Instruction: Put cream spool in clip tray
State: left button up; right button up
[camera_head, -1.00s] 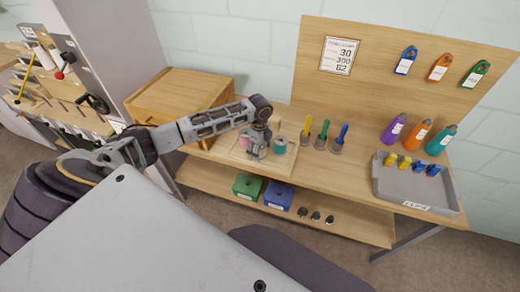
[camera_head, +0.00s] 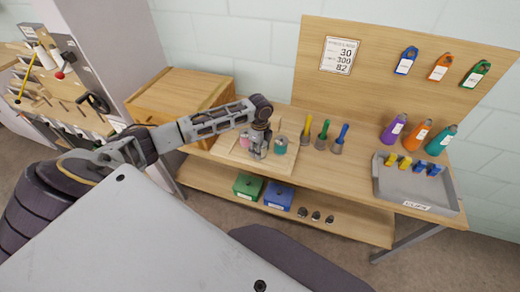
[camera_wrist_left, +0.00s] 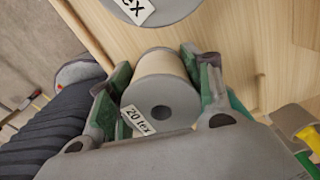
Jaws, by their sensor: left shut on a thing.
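The cream spool (camera_wrist_left: 160,69) has grey ends and a "20 tex" label. It sits between the two fingers of my left gripper (camera_wrist_left: 160,85) in the left wrist view, with both fingers against its sides. In the head view my left gripper (camera_head: 260,152) points down over the spool board, between a pink spool and a teal spool. It hides the cream spool there. The grey clip tray (camera_head: 412,194) is at the right end of the bench and holds several yellow and blue clips near its back. My right gripper is not in view.
The pink spool (camera_head: 245,141) and teal spool (camera_head: 281,146) stand close beside the gripper. Several colored-handled tools (camera_head: 322,136) stand between the board (camera_head: 276,165) and the tray. The tray's front part is clear.

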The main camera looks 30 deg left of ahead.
pick_arm(q)
jog(key=shift+r, duration=0.15)
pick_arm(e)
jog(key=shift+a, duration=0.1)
pick_arm(q)
jog(key=shift+r, duration=0.5)
notch_tip(320, 180, up, 8)
jog(key=shift+f, duration=0.15)
jog(key=shift+r, duration=0.55)
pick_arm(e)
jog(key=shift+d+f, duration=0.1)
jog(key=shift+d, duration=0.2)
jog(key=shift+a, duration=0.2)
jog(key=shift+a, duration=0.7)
